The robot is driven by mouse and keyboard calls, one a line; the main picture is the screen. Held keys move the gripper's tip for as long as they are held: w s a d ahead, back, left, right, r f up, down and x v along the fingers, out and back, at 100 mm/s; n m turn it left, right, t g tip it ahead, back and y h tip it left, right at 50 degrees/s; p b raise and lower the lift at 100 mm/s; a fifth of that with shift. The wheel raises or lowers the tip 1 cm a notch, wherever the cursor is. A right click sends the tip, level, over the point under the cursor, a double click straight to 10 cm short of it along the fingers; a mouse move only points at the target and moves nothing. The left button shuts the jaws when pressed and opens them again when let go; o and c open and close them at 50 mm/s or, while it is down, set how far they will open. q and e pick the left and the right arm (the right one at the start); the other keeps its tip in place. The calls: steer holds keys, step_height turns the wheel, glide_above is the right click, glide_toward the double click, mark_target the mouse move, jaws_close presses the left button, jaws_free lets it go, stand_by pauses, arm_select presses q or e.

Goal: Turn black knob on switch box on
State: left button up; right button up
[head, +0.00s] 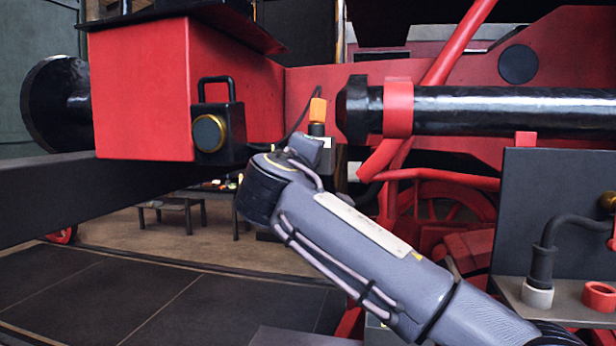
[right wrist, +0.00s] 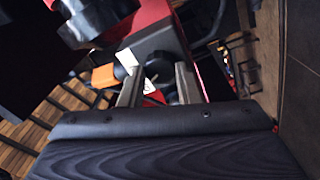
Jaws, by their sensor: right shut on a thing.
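The switch box is a grey box (right wrist: 152,42) in the right wrist view, with a dark round knob (right wrist: 163,68) on its face. My right gripper (right wrist: 158,84) has one finger on each side of the knob and is shut on it. In the head view, the box's pale grey face (head: 326,143) shows only in part behind my right wrist. My right gripper's fingers and the knob are hidden there. The knob's turn position cannot be read. My left gripper is not in view.
An orange-capped part (head: 318,110) stands at the switch box; it also shows in the right wrist view (right wrist: 103,76). A black lantern (head: 218,122) hangs on the red beam (head: 140,95) to the left. A black cylinder (head: 480,108) lies behind my right arm. Open floor lies lower left.

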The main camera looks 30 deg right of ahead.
steer(key=m+b, duration=0.2)
steer(key=m, duration=0.2)
steer(key=shift+f+m, duration=0.1)
steer(key=shift+m, duration=0.3)
stand_by(0.4)
steer(key=o, duration=1)
steer(key=b+v, duration=0.2)
steer(key=v, duration=0.5)
steer(key=shift+s+a, duration=0.25)
steer(key=shift+a, duration=0.05)
